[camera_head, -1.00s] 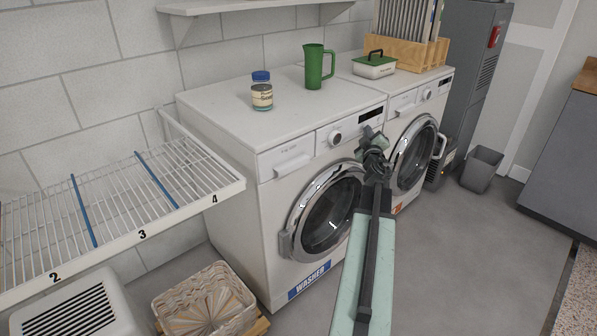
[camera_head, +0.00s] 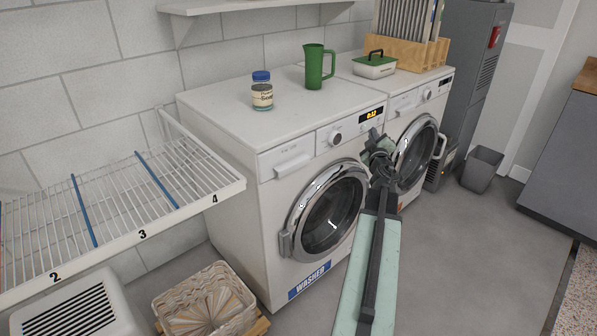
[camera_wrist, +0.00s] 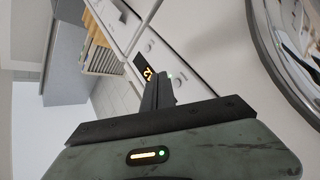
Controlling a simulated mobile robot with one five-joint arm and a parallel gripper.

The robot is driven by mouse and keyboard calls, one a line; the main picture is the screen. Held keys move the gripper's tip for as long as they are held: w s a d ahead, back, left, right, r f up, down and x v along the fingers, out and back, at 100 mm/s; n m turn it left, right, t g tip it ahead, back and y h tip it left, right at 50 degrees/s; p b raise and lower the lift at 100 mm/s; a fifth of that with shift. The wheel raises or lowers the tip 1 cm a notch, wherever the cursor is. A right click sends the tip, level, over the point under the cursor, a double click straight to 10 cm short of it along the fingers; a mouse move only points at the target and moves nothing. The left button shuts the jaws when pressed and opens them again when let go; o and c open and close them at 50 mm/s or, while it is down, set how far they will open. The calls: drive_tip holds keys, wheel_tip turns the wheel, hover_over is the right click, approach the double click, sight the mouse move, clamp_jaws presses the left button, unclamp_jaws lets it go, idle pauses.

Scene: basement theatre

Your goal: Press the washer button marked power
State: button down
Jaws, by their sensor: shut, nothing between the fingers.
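The washer (camera_head: 230,185) is the nearer white machine, with a blue WASHER label low on its front. Its control panel has a round knob (camera_head: 336,138) and a display (camera_head: 371,113) lit with orange digits. My gripper (camera_head: 375,134) is shut and empty, in front of the panel's right part just below the display. In the wrist view my gripper (camera_wrist: 158,78) points at the panel beside the lit display (camera_wrist: 147,73). The power button's marking is too small to read, and the gripper hides part of the panel. I cannot tell whether the fingertips touch it.
A second white machine (camera_head: 405,100) stands to the right. A jar (camera_head: 262,92) and green jug (camera_head: 317,66) stand on the washer top. A wire rack (camera_head: 110,210) juts out at left above a wicker basket (camera_head: 205,300).

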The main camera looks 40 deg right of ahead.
drive_tip(key=s, duration=0.5)
idle(0.8)
